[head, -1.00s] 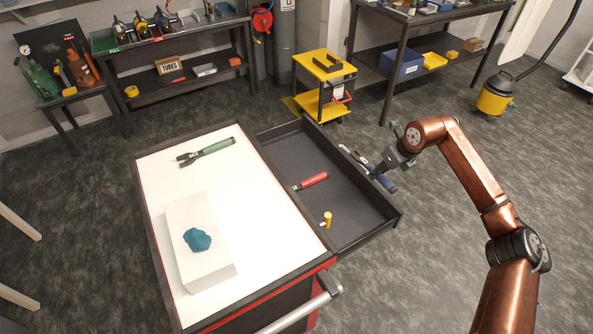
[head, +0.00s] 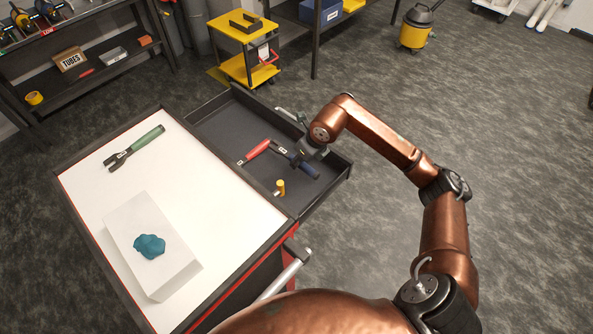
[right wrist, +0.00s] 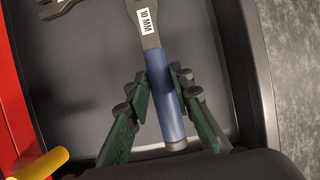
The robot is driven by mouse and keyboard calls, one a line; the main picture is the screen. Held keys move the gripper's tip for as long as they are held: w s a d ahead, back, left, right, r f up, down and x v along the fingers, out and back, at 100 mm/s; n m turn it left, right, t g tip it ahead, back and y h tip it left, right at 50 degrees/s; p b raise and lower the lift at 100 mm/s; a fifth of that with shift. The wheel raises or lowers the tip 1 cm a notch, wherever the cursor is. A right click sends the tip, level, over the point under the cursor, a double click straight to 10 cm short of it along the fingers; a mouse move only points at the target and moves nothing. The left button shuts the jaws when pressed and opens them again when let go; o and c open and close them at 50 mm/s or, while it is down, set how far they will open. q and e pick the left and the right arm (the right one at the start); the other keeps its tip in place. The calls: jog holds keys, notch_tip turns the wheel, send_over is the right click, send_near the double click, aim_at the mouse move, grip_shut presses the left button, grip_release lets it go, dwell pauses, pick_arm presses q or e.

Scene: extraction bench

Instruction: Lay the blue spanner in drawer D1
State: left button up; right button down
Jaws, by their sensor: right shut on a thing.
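The blue spanner (head: 306,169) shows in the head view over the inside of the open black drawer (head: 215,128). My right gripper (head: 297,160) is shut on its blue handle. In the right wrist view the handle (right wrist: 165,95) lies between the green fingers of my gripper (right wrist: 168,110), with a "10 MM" label on the grey shank. The drawer floor (right wrist: 85,75) is behind it; I cannot tell whether the spanner touches it. The drawer's own label is not readable. My left gripper is not in view.
In the drawer lie a red-handled tool (head: 256,151), close to the spanner, and a yellow-handled item (head: 280,187) near the front. The white worktop (head: 190,180) holds a green-handled tool (head: 135,147) and a white block (head: 165,275) with a teal lump (head: 149,246). The drawer's back part is clear.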

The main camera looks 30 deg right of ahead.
aim_at(297, 177)
jog(key=shift+s+a+f, duration=0.1)
jog(key=shift+a+f, duration=0.1)
jog(key=shift+f, duration=0.1)
jog(key=shift+a+f, duration=0.15)
jog(key=shift+f, duration=0.05)
jog(key=f, duration=0.2)
jog(key=f+b, duration=0.1)
jog(key=f, duration=0.1)
jog(key=shift+s+a, duration=0.25)
jog(key=shift+r, duration=0.1)
jog(key=c, duration=2.2)
grip_release()
jog(key=o, duration=0.5)
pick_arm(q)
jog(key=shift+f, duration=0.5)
